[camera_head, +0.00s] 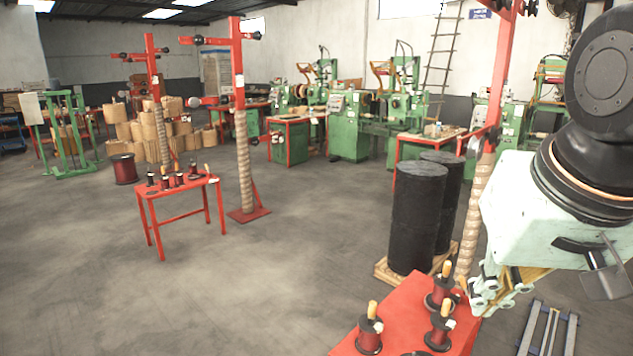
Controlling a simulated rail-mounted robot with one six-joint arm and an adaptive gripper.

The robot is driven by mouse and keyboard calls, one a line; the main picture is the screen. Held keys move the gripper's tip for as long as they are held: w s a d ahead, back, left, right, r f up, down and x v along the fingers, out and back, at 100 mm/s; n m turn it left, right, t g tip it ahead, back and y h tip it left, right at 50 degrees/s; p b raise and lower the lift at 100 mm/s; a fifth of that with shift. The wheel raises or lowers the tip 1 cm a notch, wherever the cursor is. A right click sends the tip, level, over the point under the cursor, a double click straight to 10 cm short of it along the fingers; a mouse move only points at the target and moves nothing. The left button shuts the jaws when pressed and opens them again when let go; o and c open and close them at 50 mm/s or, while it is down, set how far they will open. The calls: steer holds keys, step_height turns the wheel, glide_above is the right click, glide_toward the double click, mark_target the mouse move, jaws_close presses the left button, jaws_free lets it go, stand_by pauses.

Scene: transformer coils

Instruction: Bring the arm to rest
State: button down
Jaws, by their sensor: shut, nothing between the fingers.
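My arm comes in at the right edge, with a black joint and a pale green housing. My gripper (486,294) hangs at its lower left, beside the right edge of the near red table (398,318) in the picture. It is shut, and I see nothing held in it. Its fingertips are small and partly hard to make out against the table edge. Wire spools with wooden handles stand on the near table, among them one at the front left (369,334) and one at the back (441,292).
Two black cylinders (418,215) stand on a wooden pallet (388,272) behind the near table. A red post (503,75) with a wrapped base rises near my arm. A metal frame (548,330) lies at lower right. Open grey floor (250,290) spreads left.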

steer(key=s+a+n+g, duration=0.1)
steer(key=s+a, duration=0.1)
steer(key=s, duration=1)
steer(key=shift+a+f+n+y, duration=0.3)
steer(key=shift+a+f+n, duration=0.05)
steer(key=shift+f+n, duration=0.1)
steer(key=shift+w, duration=0.1)
stand_by(1.4)
